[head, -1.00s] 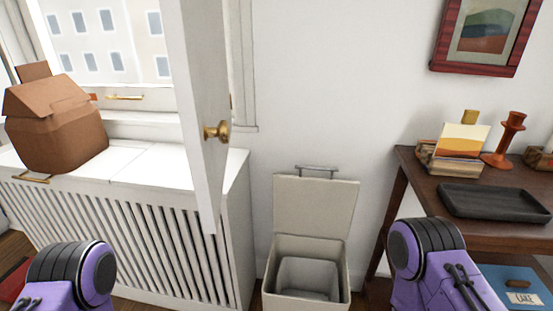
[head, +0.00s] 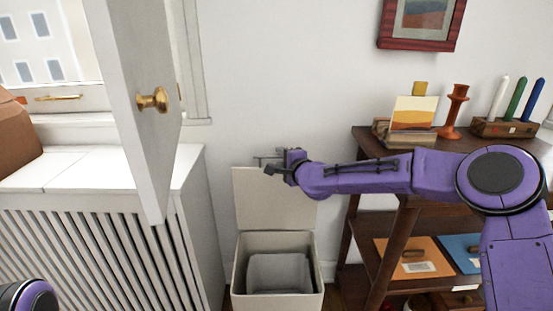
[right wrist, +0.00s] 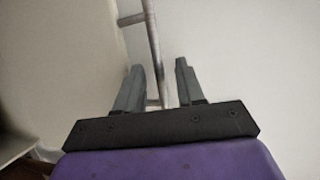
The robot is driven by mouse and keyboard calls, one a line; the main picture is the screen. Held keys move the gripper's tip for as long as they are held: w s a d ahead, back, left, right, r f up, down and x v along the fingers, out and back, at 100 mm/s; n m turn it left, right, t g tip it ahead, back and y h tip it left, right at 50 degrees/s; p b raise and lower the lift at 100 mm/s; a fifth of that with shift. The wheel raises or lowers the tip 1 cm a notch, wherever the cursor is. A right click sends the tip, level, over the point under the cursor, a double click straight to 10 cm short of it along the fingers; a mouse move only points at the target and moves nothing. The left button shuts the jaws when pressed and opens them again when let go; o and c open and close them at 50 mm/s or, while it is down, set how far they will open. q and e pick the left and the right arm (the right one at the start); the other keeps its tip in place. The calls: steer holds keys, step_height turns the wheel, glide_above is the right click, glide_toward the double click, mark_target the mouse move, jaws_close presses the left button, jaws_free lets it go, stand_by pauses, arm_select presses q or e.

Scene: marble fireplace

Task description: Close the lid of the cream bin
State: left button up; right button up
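The cream bin (head: 240,272) stands on the floor against the wall, with a grey inner bucket showing inside. Its lid (head: 262,205) is raised upright at the back, with a metal bar handle (head: 262,157) along its top edge. My right gripper (head: 272,169) is at the lid's top edge, beside the handle. In the right wrist view, its two fingers (right wrist: 157,88) are apart, and the handle bar (right wrist: 151,35) runs down between them. Contact with the bar cannot be told. Only a piece of my left arm shows at the lower left; its gripper is out of view.
A white radiator cover (head: 190,190) and an open white panel with a brass knob (head: 153,100) stand left of the bin. A dark wooden shelf table (head: 365,145) with a candlestick (head: 455,110) stands close on the right, under my right arm.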

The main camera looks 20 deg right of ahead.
steer(key=x, duration=0.4)
steer(key=shift+w+f, duration=0.1)
steer(key=shift+w, duration=0.15)
jaws_close()
